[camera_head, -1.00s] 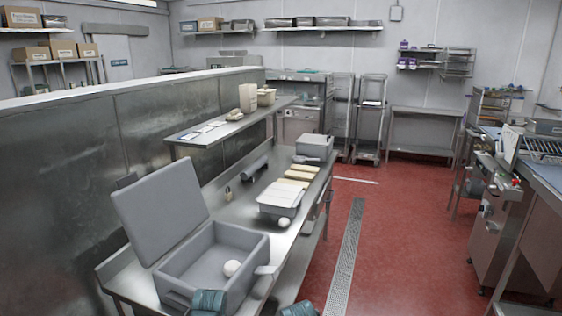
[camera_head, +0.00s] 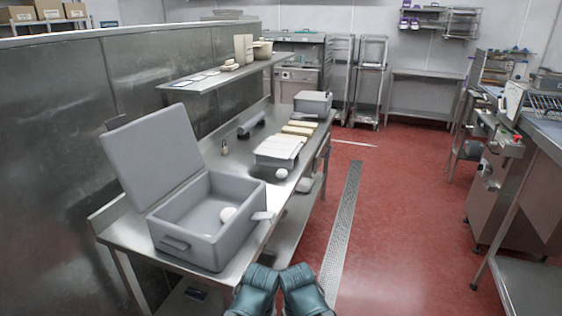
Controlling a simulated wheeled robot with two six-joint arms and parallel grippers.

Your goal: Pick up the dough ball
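A white dough ball (camera_head: 228,214) lies on the floor of an open grey box (camera_head: 190,247), near its right inner wall. The box stands on the near end of the steel table, its lid tilted up at the back left. A second white ball (camera_head: 282,174) sits on the table near its right edge, just in front of a light grey tray (camera_head: 277,152). Two teal parts of my arms show at the bottom centre. No gripper fingers are visible, and nothing of mine touches either ball.
The steel table (camera_head: 228,166) also bears several pale long pieces (camera_head: 297,130), a dark roll (camera_head: 250,128) and a grey closed box (camera_head: 313,103). A shelf (camera_head: 205,82) hangs over its left side. Red floor (camera_head: 400,210) is open to the right.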

